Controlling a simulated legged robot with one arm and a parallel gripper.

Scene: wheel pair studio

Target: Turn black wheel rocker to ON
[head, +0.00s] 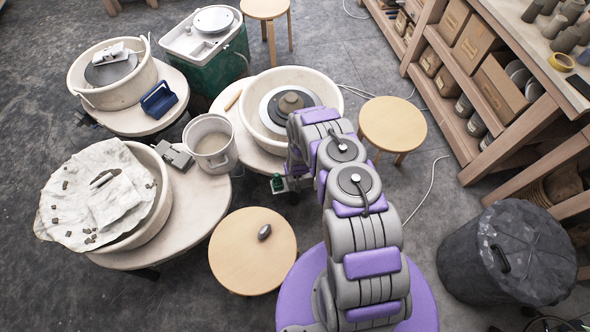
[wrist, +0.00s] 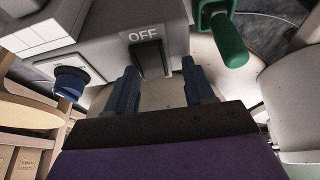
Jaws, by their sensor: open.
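In the wrist view, a black rocker (wrist: 151,59) sits in a grey control box (wrist: 105,50), just below a printed OFF label (wrist: 143,36). Its tilt is hard to tell. My gripper (wrist: 159,72) is open, its two dark fingers to the left and right of the rocker's lower end, with nothing between them held. Whether they touch the box is not clear. In the head view, my arm reaches to the basin wheel with the dark wheel head (head: 290,105). My gripper's fingers and the rocker are hidden there behind the arm.
Close to the fingers are a green lever (wrist: 228,42) on the right and a blue knob (wrist: 70,82) on the left. In the head view, stools (head: 392,124) and (head: 252,250), a white bucket (head: 210,143) and a black bin (head: 505,250) stand around; floor shows between them.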

